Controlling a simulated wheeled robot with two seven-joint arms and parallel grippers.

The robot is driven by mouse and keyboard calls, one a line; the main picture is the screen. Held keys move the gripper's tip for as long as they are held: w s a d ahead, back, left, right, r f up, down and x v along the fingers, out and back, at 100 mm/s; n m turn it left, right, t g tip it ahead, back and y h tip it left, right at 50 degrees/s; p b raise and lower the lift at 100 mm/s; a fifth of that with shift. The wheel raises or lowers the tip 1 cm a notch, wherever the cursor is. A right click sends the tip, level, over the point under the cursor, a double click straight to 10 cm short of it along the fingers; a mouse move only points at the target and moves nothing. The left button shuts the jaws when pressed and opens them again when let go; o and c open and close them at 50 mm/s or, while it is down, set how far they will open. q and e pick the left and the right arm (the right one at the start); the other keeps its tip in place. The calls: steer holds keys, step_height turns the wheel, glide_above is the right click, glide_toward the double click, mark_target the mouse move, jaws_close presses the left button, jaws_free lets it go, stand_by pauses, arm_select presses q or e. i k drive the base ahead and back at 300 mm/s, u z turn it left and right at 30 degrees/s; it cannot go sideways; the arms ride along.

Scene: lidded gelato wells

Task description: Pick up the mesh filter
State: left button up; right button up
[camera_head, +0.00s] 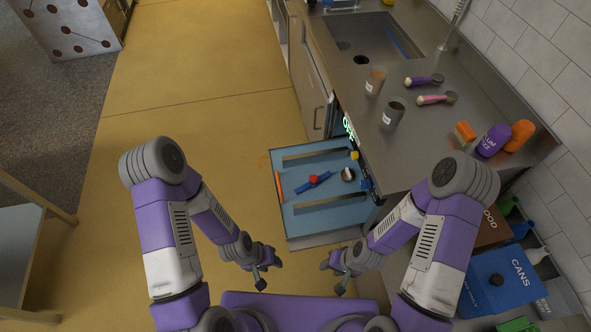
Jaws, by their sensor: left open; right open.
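A small round item with a pale rim (348,174) lies at the right side of a light blue open drawer or tray (318,216). It may be the mesh filter, but it is too small to tell. My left gripper (270,275) is open and empty, below the tray's near left corner. My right gripper (332,279) is open and empty, below the tray's near edge. Both are apart from the tray and its contents.
The tray also holds a blue tool with a red part (313,180), an orange stick (279,187) and a yellow block (354,155). Cups (393,114), brushes (424,80) and bottles (493,141) stand or lie on the steel counter. A blue CANS bin (500,272) is at right.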

mark_target(348, 176)
steer(key=u, duration=0.35)
steer(key=i, duration=1)
